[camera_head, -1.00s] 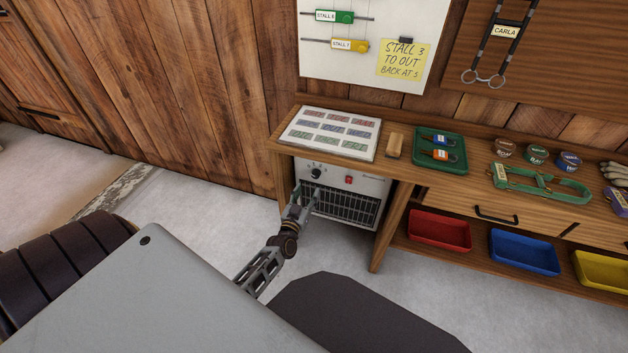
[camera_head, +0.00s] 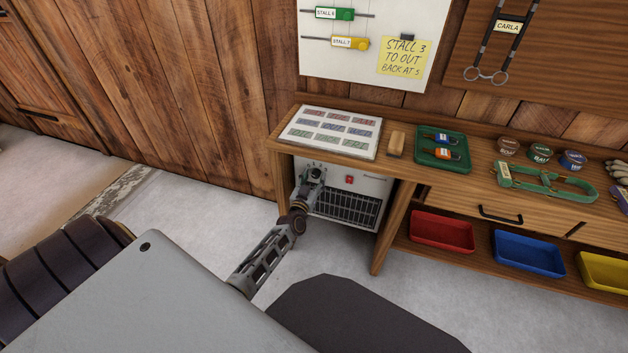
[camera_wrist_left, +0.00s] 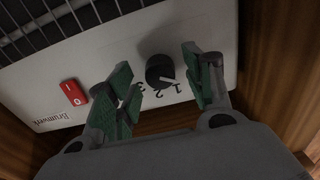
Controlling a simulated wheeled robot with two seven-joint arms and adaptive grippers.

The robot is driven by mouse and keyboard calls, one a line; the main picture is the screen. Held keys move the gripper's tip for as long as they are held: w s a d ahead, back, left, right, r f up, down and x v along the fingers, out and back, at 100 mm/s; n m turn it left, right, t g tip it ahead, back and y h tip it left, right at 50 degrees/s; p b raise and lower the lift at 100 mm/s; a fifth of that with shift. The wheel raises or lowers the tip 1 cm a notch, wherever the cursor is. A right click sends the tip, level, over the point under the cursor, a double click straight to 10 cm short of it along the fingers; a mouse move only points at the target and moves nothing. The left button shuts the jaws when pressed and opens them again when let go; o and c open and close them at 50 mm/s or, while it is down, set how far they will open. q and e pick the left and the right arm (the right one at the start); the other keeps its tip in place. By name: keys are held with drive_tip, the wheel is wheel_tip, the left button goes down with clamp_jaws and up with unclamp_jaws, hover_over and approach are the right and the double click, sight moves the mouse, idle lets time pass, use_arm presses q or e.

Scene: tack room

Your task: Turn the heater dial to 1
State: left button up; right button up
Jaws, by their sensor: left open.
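The heater (camera_head: 375,188) is a white-fronted box with a dark grille under the left end of the bench. Its black dial (camera_wrist_left: 158,68) shows in the left wrist view, upside down, with the numerals 1, 2 and 3 beside it. The dial's white pointer mark lies on the side by the numerals, seemingly towards the 1; the exact setting is hard to read. My left gripper (camera_wrist_left: 157,72) is open, with one green-padded finger on each side of the dial; contact is not visible. In the head view my left gripper (camera_head: 314,175) largely hides the dial. My right gripper is not in view.
A red switch (camera_wrist_left: 73,92) sits on the heater panel beside the gripper. The bench top (camera_head: 400,170) overhangs the heater, and a bench leg (camera_head: 392,230) stands to its right. Red (camera_head: 443,232) and blue (camera_head: 527,254) bins sit on the lower shelf.

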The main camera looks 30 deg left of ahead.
use_arm(q)
drive_tip(key=shift+w, duration=0.25)
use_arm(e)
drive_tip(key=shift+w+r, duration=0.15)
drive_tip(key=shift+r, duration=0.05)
use_arm(q)
drive_tip(key=c, duration=1)
drive_tip(key=shift+c, duration=0.2)
drive_tip(key=shift+m+p, duration=0.3)
drive_tip(key=shift+p, duration=0.05)
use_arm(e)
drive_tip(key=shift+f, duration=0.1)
use_arm(q)
drive_tip(key=shift+r+m+p, duration=0.1)
drive_tip(key=shift+m+p, duration=0.5)
drive_tip(key=shift+p, duration=0.1)
drive_tip(key=shift+m+p, duration=1.85)
drive_tip(key=shift+m, duration=0.25)
drive_tip(key=shift+m+p, duration=0.55)
drive_tip(key=shift+m, duration=0.45)
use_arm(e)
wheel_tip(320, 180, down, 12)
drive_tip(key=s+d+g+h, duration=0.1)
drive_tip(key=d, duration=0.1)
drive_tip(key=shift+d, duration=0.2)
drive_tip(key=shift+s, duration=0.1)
